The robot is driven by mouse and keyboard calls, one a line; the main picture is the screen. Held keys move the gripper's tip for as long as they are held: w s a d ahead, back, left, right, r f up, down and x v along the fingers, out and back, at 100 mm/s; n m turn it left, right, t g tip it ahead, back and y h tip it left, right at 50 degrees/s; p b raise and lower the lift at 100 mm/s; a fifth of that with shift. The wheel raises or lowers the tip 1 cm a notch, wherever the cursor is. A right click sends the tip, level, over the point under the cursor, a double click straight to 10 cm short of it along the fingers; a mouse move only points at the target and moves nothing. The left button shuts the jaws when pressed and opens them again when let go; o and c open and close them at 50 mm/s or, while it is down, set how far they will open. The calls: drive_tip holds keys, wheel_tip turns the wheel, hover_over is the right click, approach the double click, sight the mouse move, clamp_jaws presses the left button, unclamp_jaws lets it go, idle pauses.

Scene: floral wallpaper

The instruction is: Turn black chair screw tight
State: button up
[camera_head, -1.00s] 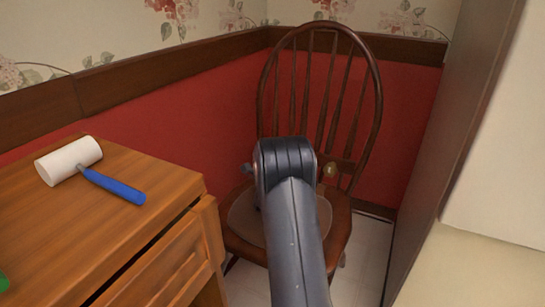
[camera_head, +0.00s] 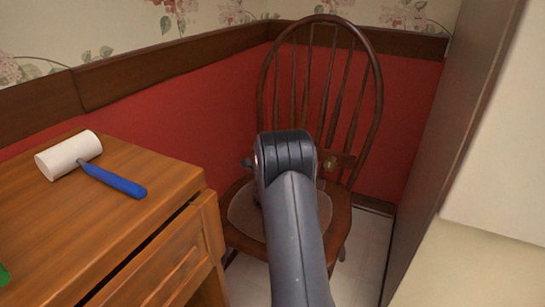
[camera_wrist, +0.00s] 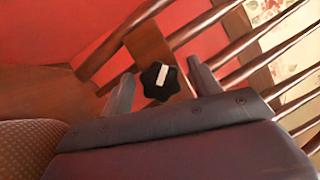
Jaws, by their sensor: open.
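The black chair screw (camera_wrist: 160,80) is a lobed knob with a white stripe across its face, mounted on a wooden block of the chair. My gripper (camera_wrist: 161,68) is open, with one finger on each side of the knob in the wrist view. A gap shows between the knob and each finger, and I cannot tell how deep the fingers reach. The brown wooden chair (camera_head: 366,115) stands in the corner in the head view. There my arm hides the black screw and my gripper. The white stripe lies nearly upright, slightly tilted.
A wooden cabinet (camera_head: 110,235) with a partly open drawer stands at the left. A white and blue mallet (camera_head: 115,180) lies on it. A brass-coloured round piece (camera_head: 331,164) sits on the chair back. A tall dark panel (camera_head: 440,130) bounds the right side.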

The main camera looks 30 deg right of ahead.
drive_tip(key=p+v, duration=0.2)
drive_tip(key=v, duration=0.8)
drive_tip(key=shift+s+a, duration=0.15)
drive_tip(key=shift+s, duration=0.1)
drive_tip(key=shift+r+p, duration=0.1)
drive_tip(key=shift+p, duration=0.2)
